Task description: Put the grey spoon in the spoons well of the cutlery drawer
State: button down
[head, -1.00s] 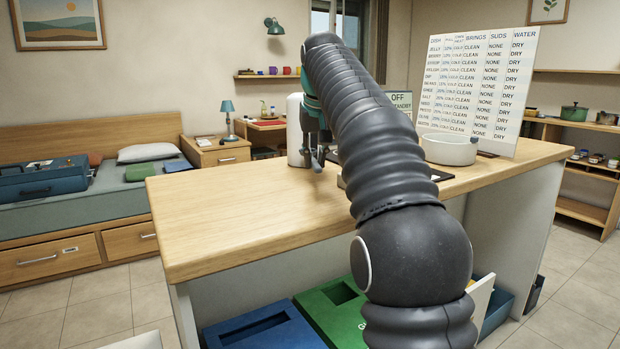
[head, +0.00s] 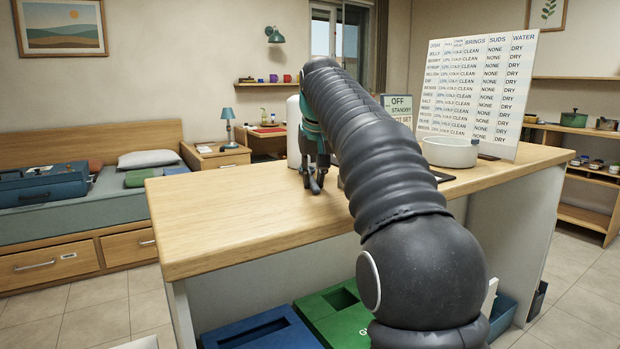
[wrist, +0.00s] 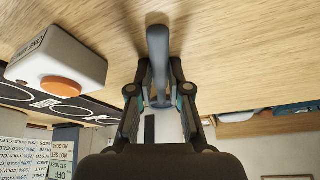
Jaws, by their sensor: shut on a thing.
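My gripper (head: 315,187) points down close over the wooden counter top in the head view. In the wrist view my gripper (wrist: 159,92) is shut on a long grey thing with a rounded end, which looks like the grey spoon (wrist: 158,45). It stretches out beyond the fingertips over the wood; I cannot tell whether it touches the counter. The spoon cannot be made out in the head view. The cutlery drawer and its spoons well are not seen in either view.
The counter (head: 230,215) is clear on its left. A white box with an orange button (wrist: 62,50) stands beside the hob (wrist: 65,108) in the wrist view. A white round pan (head: 451,152) and a chart board (head: 480,90) stand on the right. Bins (head: 265,330) sit below.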

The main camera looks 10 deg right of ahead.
jog(key=shift+f, duration=0.7)
jog(key=c, duration=1.1)
grip_release()
jog(key=shift+f, duration=0.15)
jog(key=shift+r, duration=0.45)
jog(key=p+v, duration=0.3)
jog(key=v, duration=1)
jog(key=shift+w, duration=0.3)
jog(key=shift+r, duration=0.1)
jog(key=shift+s, duration=0.1)
